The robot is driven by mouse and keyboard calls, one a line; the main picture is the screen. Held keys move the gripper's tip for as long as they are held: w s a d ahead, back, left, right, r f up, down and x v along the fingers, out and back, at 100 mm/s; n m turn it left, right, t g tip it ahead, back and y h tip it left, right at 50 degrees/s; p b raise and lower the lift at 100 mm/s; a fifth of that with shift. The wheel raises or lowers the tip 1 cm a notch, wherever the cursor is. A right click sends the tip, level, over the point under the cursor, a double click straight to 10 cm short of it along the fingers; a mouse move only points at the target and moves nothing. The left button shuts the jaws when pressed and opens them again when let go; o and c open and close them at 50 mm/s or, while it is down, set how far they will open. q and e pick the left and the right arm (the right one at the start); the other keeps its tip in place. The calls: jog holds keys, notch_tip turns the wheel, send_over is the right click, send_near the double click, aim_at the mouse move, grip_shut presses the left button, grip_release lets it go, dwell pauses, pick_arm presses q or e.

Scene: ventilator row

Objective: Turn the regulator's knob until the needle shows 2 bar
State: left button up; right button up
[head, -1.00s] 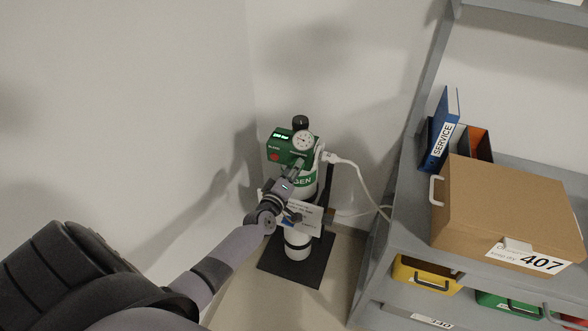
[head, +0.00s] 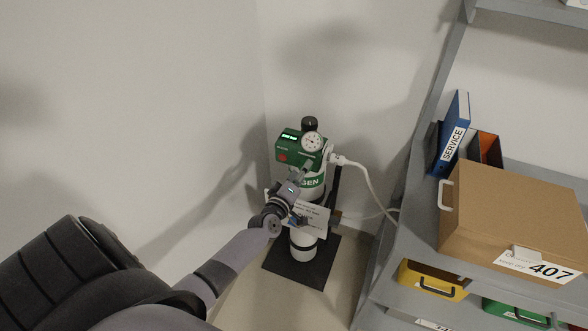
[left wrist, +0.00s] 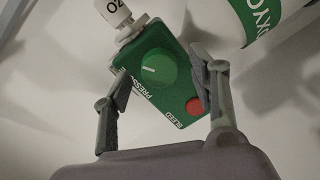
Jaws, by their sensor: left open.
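The green regulator (head: 290,146) sits on top of an oxygen cylinder (head: 313,182) in the corner. Its white round gauge (head: 311,141) faces the head camera, but the needle is too small to read. In the left wrist view, the round green knob (left wrist: 155,68) with a white mark sits on the regulator face beside the word PRESSURE. A red BLEED button (left wrist: 194,105) is close by. My left gripper (head: 305,166) is in front of the regulator. Its open fingers (left wrist: 161,78) stand either side of the knob; I cannot tell whether they touch it. My right gripper is out of view.
A white hose (head: 365,178) runs from the regulator to the grey shelf (head: 397,250) on the right. The shelf holds a cardboard box (head: 515,215), a blue binder (head: 452,130) and a yellow bin (head: 425,283). The cylinder stands on a dark base (head: 320,262). Walls are close behind.

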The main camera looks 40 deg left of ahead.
pick_arm(q)
jog(key=v, duration=1.1)
jog(key=s+d+f+m+g+h, duration=0.1)
jog(key=s+d+f+m+g, duration=0.3)
jog(key=f, duration=0.6)
jog(key=s+d+f+m+g+h, duration=0.1)
jog(key=s+d+f+m, duration=0.1)
jog(key=s+f, duration=0.6)
jog(key=s+d+f+m+g+h, duration=0.1)
jog(key=s+d+f+m+g, duration=0.2)
jog(key=f, duration=0.9)
jog(key=s+d+f+m+g, duration=0.1)
jog(key=s+f+m+g, duration=0.2)
jog(key=s, duration=1)
jog(key=s+d+f+m+g, duration=0.1)
jog(key=s+f+m+g, duration=0.3)
jog(key=s+f, duration=0.5)
jog(key=s+m, duration=0.1)
jog(key=s, duration=0.3)
jog(key=shift+d+f+m+g, duration=0.25)
jog(key=shift+d+m+g, duration=0.05)
jog(key=shift+d, duration=0.1)
